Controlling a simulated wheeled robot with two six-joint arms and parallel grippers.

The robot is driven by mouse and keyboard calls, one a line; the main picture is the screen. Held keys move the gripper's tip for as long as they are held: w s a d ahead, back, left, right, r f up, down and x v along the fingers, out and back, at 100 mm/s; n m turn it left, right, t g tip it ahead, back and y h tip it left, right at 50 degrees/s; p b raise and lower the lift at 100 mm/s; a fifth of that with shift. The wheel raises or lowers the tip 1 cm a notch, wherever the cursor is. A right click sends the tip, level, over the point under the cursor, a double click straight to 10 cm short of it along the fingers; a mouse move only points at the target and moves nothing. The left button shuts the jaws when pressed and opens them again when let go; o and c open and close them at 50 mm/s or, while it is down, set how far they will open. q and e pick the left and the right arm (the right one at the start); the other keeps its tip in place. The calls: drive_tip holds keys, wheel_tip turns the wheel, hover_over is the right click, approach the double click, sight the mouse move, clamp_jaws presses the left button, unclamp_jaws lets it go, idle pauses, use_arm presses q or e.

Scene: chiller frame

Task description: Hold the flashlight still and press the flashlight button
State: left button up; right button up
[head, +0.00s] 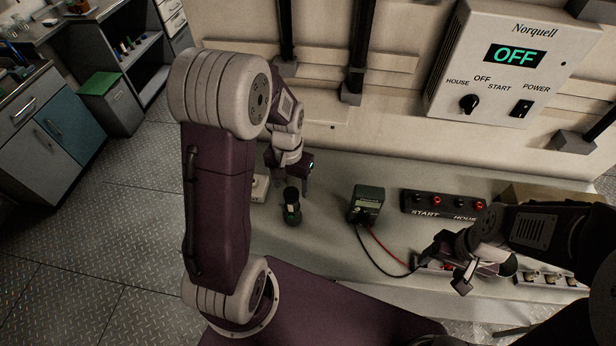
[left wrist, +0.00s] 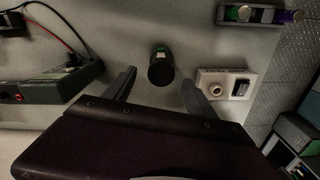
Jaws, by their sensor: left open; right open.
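The flashlight (head: 291,206) is a short dark cylinder with a green band, standing upright on the pale bench in the head view. In the left wrist view the flashlight (left wrist: 161,68) shows ahead of and between the two fingers, with a small pale and green patch on its far side. My left gripper (left wrist: 160,85) is open and empty, apart from the flashlight; in the head view it (head: 300,180) hangs just beside and behind it. My right gripper (head: 463,276) is open, over the bench at the right, far from the flashlight. The flashlight's button is not clearly distinguishable.
A dark green meter (head: 367,204) with red and black leads stands right of the flashlight. A START/HOUSE switch box (head: 441,204) lies farther right. A white box (left wrist: 227,86) with a knob and switch sits close beside the left gripper. A wall panel (head: 514,60) reads OFF.

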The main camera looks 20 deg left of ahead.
sight(292, 202)
use_arm(q)
drive_tip(key=shift+s+a, duration=0.15)
drive_tip(key=shift+s+f, duration=0.1)
drive_tip(key=shift+f, duration=0.25)
drive_tip(key=f, duration=0.7)
drive_tip(key=shift+w+f+p, duration=0.2)
drive_tip(key=shift+p, duration=0.1)
drive_tip(key=shift+f, duration=0.45)
clamp_jaws()
use_arm(e)
drive_tip(key=shift+a+r, duration=0.1)
drive_tip(key=shift+r, duration=0.25)
clamp_jaws()
idle(1.1)
